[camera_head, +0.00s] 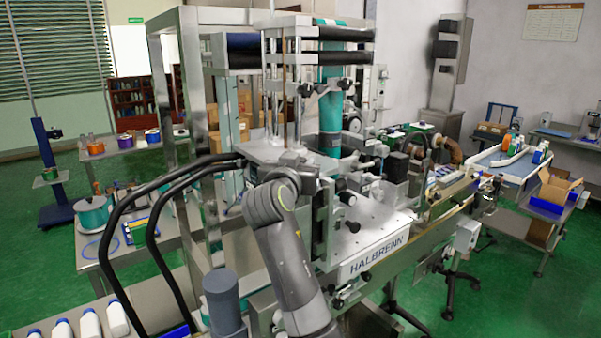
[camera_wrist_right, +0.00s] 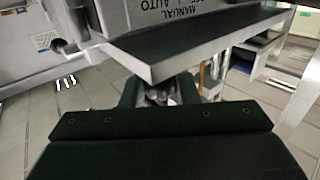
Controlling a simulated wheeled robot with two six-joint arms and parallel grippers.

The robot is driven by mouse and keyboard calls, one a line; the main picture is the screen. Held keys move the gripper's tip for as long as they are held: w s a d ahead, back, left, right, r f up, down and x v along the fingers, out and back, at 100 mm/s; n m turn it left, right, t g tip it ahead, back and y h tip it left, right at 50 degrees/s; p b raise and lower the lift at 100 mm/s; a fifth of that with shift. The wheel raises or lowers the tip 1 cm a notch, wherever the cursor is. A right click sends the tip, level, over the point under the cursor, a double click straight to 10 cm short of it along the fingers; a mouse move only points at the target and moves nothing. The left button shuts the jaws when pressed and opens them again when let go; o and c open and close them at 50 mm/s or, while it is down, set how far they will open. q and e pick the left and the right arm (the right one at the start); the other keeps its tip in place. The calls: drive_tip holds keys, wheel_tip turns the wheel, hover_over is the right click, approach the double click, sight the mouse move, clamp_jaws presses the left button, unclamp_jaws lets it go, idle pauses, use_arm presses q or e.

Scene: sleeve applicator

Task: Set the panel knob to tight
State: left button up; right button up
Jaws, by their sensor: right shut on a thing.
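The machine marked HALBRENN (camera_head: 375,258) fills the middle of the head view. My right arm rises in front of it, and my right gripper (camera_head: 300,160) is up against the machine's upper front. In the right wrist view, my right gripper (camera_wrist_right: 160,92) has its dark fingers closed around a small greyish thing, likely the panel knob (camera_wrist_right: 162,94). Its pointer and setting cannot be read. Above it is a grey panel box (camera_wrist_right: 180,12) with lettering that includes MANUAL and AUTO. A grey ledge (camera_wrist_right: 200,42) juts out just above the fingers. My left gripper is not in view.
Black hoses (camera_head: 150,225) curve at the left of the machine. White bottles with blue caps (camera_head: 90,325) stand at the lower left. A conveyor (camera_head: 440,225) runs off to the right, past a table with an open cardboard box (camera_head: 555,188).

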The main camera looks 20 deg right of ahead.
drive_tip(key=m+g+h+b, duration=0.1)
drive_tip(key=g+h, duration=0.1)
drive_tip(key=m+g+h+b, duration=0.1)
drive_tip(key=m+h+b, duration=0.1)
drive_tip(key=shift+f+m+g, duration=0.2)
drive_tip(key=shift+m+g, duration=0.1)
drive_tip(key=shift+g, duration=0.1)
drive_tip(key=m+g+h+b, duration=0.2)
drive_tip(key=g, duration=0.1)
drive_tip(key=shift+r+m+g+h, duration=0.15)
drive_tip(key=shift+m+g+h, duration=0.25)
drive_tip(key=shift+r+m+g+h, duration=0.1)
drive_tip(key=shift+m+g+h, duration=0.4)
drive_tip(key=shift+m+g, duration=0.75)
drive_tip(key=shift+g, duration=0.65)
drive_tip(key=shift+m+g+h, duration=0.3)
drive_tip(key=shift+m+g, duration=0.45)
drive_tip(key=shift+g, duration=0.35)
drive_tip(key=o, duration=1)
drive_tip(key=shift+c, duration=0.2)
